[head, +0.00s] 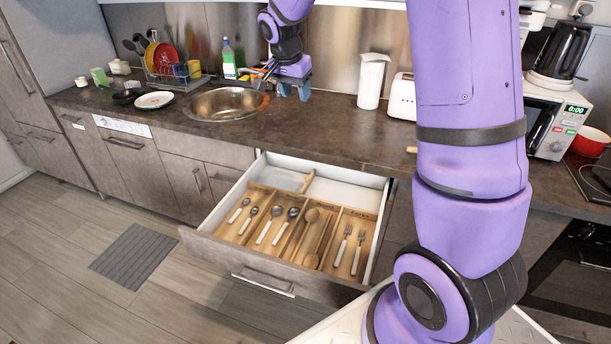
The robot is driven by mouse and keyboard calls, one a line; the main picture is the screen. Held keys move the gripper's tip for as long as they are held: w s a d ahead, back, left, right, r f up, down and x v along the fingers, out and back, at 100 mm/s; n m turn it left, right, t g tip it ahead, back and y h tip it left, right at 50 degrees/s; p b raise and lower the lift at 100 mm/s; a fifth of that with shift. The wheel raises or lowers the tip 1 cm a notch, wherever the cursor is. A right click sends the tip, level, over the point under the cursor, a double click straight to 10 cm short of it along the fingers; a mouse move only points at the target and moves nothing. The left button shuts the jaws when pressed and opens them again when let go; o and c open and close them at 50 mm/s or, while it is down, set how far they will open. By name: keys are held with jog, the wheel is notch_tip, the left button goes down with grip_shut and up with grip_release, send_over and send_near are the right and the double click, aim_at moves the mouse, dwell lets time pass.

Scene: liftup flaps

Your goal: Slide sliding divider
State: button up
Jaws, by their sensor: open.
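An open drawer (232,254) sticks out below the counter in the middle of the head view. In it lies a wooden cutlery tray (297,207) split by thin wooden walls. Spoons, wooden utensils and forks lie in its compartments. Behind the tray, a short wooden strip (307,182) stands in the white back part of the drawer; I cannot tell for certain which wooden piece is the sliding divider. My gripper (294,94) is open and empty. It hangs above the counter, just right of the sink and well behind and above the drawer.
The counter (330,135) is bare in front of my gripper. The sink (226,104), a dish rack (172,74) and a soap bottle (228,60) are to the left. A white jug (371,82) and a toaster (402,97) stand to the right. My arm hides part of the right side.

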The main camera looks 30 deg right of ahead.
jog(key=w+d+f+m+g, duration=0.1)
jog(key=w+d+f+m, duration=0.1)
jog(key=w+f, duration=0.35)
jog(key=w+d+f+m, duration=0.1)
jog(key=w+f+m, duration=0.1)
jog(key=f, duration=0.6)
jog(key=m+g+h, duration=0.1)
jog(key=m, duration=0.2)
send_near(307, 177)
jog(key=x, duration=0.8)
jog(key=shift+f, duration=0.15)
jog(key=shift+h, duration=0.3)
grip_shut()
